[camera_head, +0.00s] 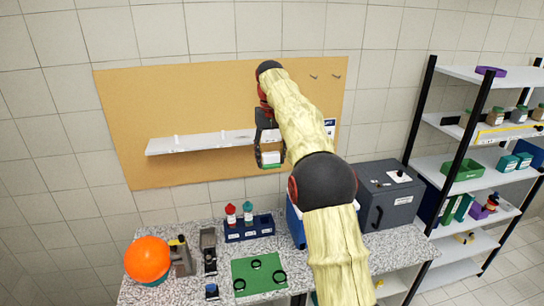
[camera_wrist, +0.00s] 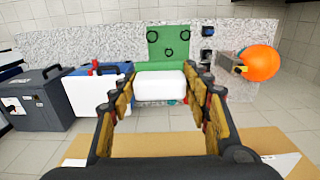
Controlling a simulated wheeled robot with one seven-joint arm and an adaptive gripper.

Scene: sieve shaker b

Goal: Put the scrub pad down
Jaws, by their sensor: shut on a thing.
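My gripper (camera_head: 270,152) is raised in front of the tan board, above the worktop. It is shut on the scrub pad (camera_head: 272,158), a small white block with a green underside. In the wrist view the pad's white face (camera_wrist: 158,86) spans between the two fingers of my gripper (camera_wrist: 160,88). The pad is in the air and touches no surface that I can see. My arm hides part of the worktop and the board behind it.
A white ledge (camera_head: 195,143) runs along the tan board (camera_head: 130,110). Shelving (camera_head: 465,75) stands right.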

